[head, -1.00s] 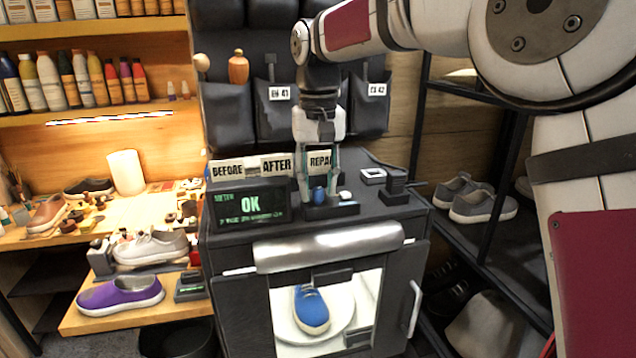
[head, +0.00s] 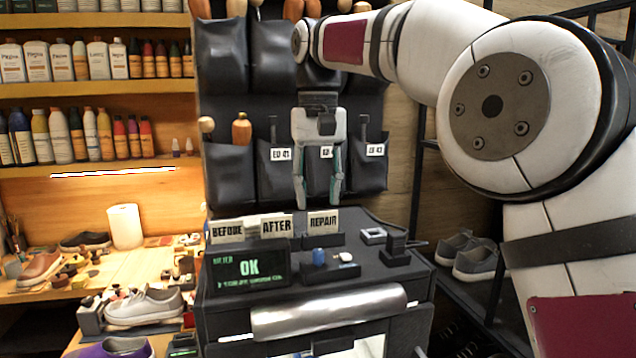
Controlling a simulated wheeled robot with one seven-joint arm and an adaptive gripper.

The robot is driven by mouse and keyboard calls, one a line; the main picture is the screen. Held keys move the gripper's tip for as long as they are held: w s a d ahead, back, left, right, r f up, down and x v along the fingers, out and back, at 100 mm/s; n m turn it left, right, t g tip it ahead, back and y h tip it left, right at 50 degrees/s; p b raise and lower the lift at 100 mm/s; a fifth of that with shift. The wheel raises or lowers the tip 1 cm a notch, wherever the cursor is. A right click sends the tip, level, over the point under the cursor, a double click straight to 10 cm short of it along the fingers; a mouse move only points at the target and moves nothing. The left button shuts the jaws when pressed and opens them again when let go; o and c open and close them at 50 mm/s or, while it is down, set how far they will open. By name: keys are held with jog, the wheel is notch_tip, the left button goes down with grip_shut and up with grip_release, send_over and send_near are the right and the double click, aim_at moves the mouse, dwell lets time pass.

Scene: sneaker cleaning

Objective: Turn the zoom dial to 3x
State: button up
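A small blue knob (head: 319,256), which looks like the zoom dial, stands on a dark base on top of the black cabinet (head: 225,305). Any markings on it are too small to read. My gripper (head: 320,203) is raised above the knob, clear of it, pointing down. Its two fingers are apart with nothing between them.
Signs reading BEFORE (head: 227,231), AFTER (head: 276,226) and REPAIR (head: 323,222) stand behind the knob. A small white-topped piece (head: 346,257) sits right of it. A black stand (head: 396,247) is farther right. Dark pouches hang behind my gripper.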

jog(key=shift+r, duration=0.7)
jog(key=s+d+t, duration=0.3)
jog(key=s+d, duration=0.9)
jog(key=s, duration=0.1)
jog(key=s+d+f+m+t, duration=0.1)
jog(key=s+d+f, duration=0.3)
jog(key=s+f, duration=0.2)
jog(key=s+d+f+m+t, duration=0.1)
jog(key=s+d+f, duration=0.3)
jog(key=s, duration=0.5)
notch_tip(320, 180, down, 3)
jog(key=shift+s+r+t, duration=0.15)
jog(key=shift+s+t, duration=0.1)
jog(key=shift+t, duration=0.05)
